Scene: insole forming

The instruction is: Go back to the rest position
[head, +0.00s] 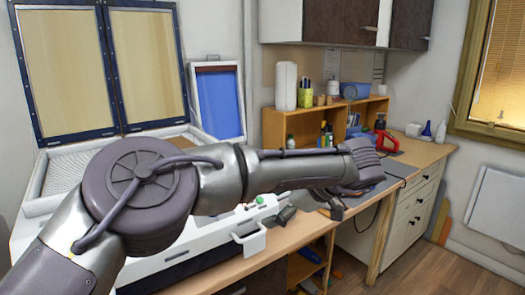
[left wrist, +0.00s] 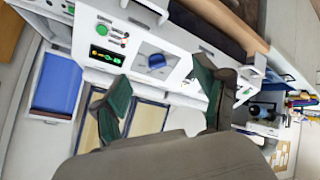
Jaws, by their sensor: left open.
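My left arm comes in from the left in the head view and reaches across the white forming machine (head: 186,258). Its left gripper (head: 312,208) is at the machine's right front end, over the wooden bench. In the left wrist view the left gripper (left wrist: 158,78) shows two separated fingers with dark green pads. Nothing is held between them. The machine's front panel (left wrist: 110,42), with a green button and a small display, lies beyond the fingers. My right gripper is not in view.
Two dark-framed panels (head: 146,62) stand upright at the back left, beside a blue-faced panel (head: 219,103). A wooden shelf (head: 276,128) with bottles is on the back bench. A red tool (head: 386,138) lies right of it. Floor at the lower right (head: 455,270) is clear.

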